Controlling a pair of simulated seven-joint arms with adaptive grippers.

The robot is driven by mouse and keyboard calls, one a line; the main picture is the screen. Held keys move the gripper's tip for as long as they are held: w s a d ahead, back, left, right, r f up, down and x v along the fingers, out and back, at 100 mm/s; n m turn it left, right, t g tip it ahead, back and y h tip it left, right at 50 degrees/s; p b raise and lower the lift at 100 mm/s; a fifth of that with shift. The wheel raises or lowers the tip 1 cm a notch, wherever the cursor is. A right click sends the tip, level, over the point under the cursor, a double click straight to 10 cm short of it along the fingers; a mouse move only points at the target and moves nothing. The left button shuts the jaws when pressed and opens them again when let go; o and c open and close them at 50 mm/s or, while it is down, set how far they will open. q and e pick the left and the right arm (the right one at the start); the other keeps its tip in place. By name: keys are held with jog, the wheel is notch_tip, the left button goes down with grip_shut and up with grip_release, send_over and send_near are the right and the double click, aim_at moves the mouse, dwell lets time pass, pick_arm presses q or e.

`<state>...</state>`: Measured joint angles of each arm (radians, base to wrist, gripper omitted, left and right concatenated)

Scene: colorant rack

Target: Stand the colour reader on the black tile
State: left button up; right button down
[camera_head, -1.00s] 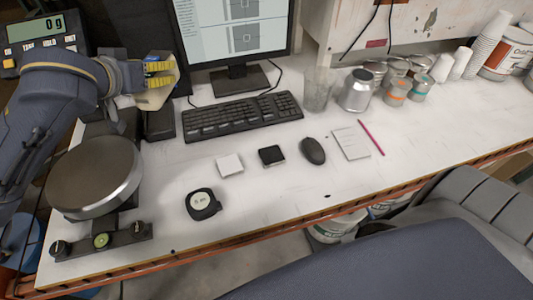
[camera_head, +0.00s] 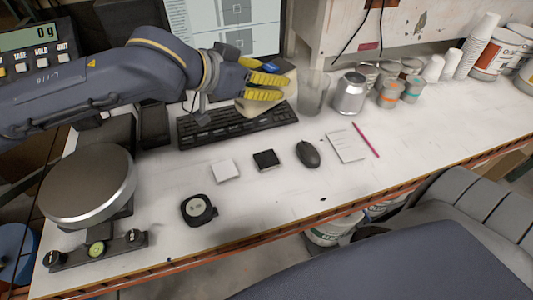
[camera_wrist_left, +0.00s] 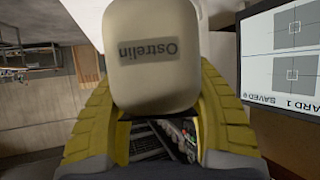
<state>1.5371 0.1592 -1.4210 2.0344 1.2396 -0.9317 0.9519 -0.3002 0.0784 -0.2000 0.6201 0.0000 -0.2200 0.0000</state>
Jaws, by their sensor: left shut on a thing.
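My left gripper (camera_head: 276,87) is shut on a cream-coloured, rounded object, which I take to be the colour reader (camera_head: 250,108). It is above the keyboard, in front of the monitor. In the left wrist view the colour reader (camera_wrist_left: 152,75) sits between the yellow fingers, with a dark label reading "Ostrelin". In the head view the fingers cover much of it. The black tile (camera_head: 266,160) lies flat on the white bench, nearer than the keyboard, with nothing on it. My right gripper is not in view.
A white tile (camera_head: 225,171) lies left of the black tile and a mouse (camera_head: 308,154) to its right. A round black device (camera_head: 198,209) is nearer the edge. A scale pan (camera_head: 88,185) stands left; a clear cup (camera_head: 312,92) and silver can (camera_head: 349,94) stand right of the gripper.

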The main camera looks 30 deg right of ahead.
pick_arm(q)
notch_tip(320, 180, down, 20)
jog(key=shift+d+r, duration=0.1)
jog(key=shift+r, duration=0.1)
dwell(0.7)
jog(key=o, duration=1.5)
jog(key=shift+f, duration=0.2)
jog(key=shift+r, duration=0.2)
jog(key=v, duration=1.2)
